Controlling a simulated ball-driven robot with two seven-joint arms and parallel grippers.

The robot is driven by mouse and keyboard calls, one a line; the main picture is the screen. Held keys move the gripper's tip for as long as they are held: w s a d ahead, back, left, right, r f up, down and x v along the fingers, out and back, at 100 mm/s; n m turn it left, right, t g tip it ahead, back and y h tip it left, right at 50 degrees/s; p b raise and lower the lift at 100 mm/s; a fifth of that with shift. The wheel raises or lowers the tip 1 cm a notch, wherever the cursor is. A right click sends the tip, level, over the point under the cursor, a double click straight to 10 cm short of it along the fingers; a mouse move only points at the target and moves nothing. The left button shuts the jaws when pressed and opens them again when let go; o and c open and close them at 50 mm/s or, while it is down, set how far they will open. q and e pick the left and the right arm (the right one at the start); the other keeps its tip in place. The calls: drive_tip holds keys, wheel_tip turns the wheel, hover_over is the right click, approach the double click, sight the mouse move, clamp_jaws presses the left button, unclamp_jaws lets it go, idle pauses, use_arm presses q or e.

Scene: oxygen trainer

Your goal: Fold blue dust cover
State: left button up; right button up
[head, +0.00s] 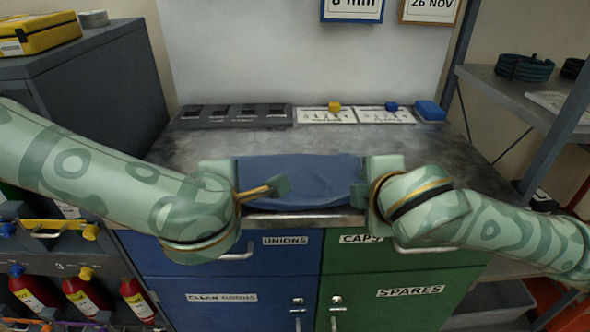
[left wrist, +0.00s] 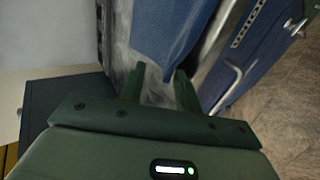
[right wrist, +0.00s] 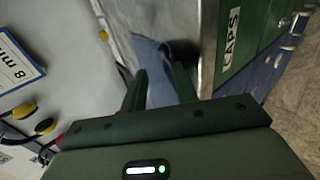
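The blue dust cover (head: 300,178) lies on the front part of the grey worktop, with its near side reaching the front edge. My left gripper (head: 268,189) is at its left side, fingers apart. In the left wrist view the cover (left wrist: 172,35) shows just beyond and between the open fingertips (left wrist: 160,72). My right gripper (head: 361,192) is at the cover's right side. In the right wrist view its fingers (right wrist: 160,72) are apart, with the cover (right wrist: 153,58) between and beyond them. I cannot tell whether any finger touches the cloth.
Behind the cover, the worktop (head: 270,142) is clear up to a grey tray strip (head: 235,115), white cards with yellow and blue knobs, and a blue box (head: 430,111). Blue drawers (head: 225,290) and green drawers (head: 400,295) are below. A dark cabinet (head: 95,90) stands left, a shelf (head: 520,95) right.

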drive_tip(key=shift+o, duration=0.4)
drive_tip(key=shift+r, duration=0.1)
use_arm(q)
drive_tip(key=s+r, duration=0.2)
drive_tip(key=r, duration=0.1)
drive_tip(key=s+r, duration=0.2)
drive_tip(key=r, duration=0.1)
drive_tip(key=s+r, duration=0.2)
drive_tip(key=r, duration=0.1)
use_arm(e)
drive_tip(key=s+r, duration=0.6)
drive_tip(key=r, duration=0.3)
drive_tip(key=shift+f, duration=0.1)
